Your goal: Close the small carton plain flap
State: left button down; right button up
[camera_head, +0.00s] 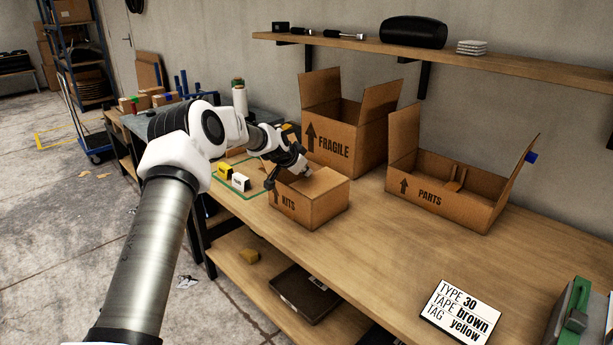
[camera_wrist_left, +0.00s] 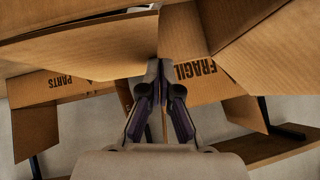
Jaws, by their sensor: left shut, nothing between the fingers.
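The small carton (camera_head: 313,208) marked KITS stands on the workbench. Its top (camera_head: 322,183) looks mostly covered by flaps in the head view; my gripper hides the far left part. My left gripper (camera_head: 306,172) is at the carton's top, at its far left side, with its fingers together and nothing held. In the left wrist view my left gripper (camera_wrist_left: 160,75) points at brown cardboard panels (camera_wrist_left: 85,50) close to its tips; I cannot tell which one is the plain flap or whether the tips touch it. My right gripper is not in view.
An open FRAGILE carton (camera_head: 345,150) stands behind, and an open PARTS carton (camera_head: 440,195) to the right. Small yellow and white boxes (camera_head: 232,177) lie left of the small carton. A sign (camera_head: 458,312) lies at the front right. The bench (camera_head: 380,255) is clear between.

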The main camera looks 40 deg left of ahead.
pick_arm(q)
jog(key=shift+a+f, duration=0.1)
jog(key=shift+f, duration=0.2)
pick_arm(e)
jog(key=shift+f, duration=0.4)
